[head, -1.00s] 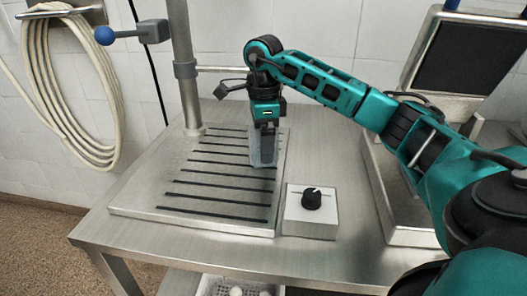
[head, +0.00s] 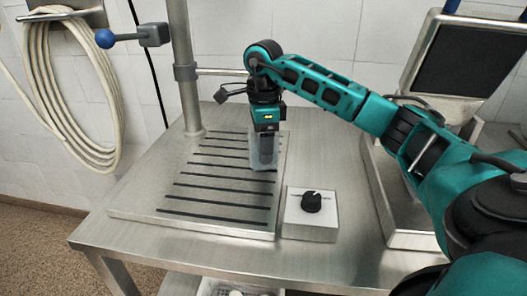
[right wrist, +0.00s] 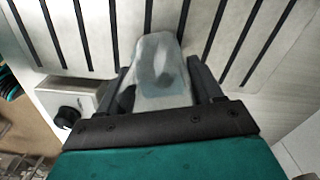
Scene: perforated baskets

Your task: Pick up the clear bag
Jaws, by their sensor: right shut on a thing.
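The clear bag (head: 263,152) is a small see-through, greyish bag at the right side of the slotted metal plate (head: 190,212). It also shows in the right wrist view (right wrist: 158,70), between the two dark fingers. My right gripper (head: 264,140) points down over the plate and is shut on the bag; it also shows in the right wrist view (right wrist: 162,88). I cannot tell whether the bag's lower end touches the plate. My left gripper is not in view.
A white box with a black knob (head: 310,212) stands right of the plate. A metal post (head: 182,80) rises at the plate's back left. A machine with a dark panel (head: 465,60) stands at the right. A white perforated basket (head: 232,288) is below the table.

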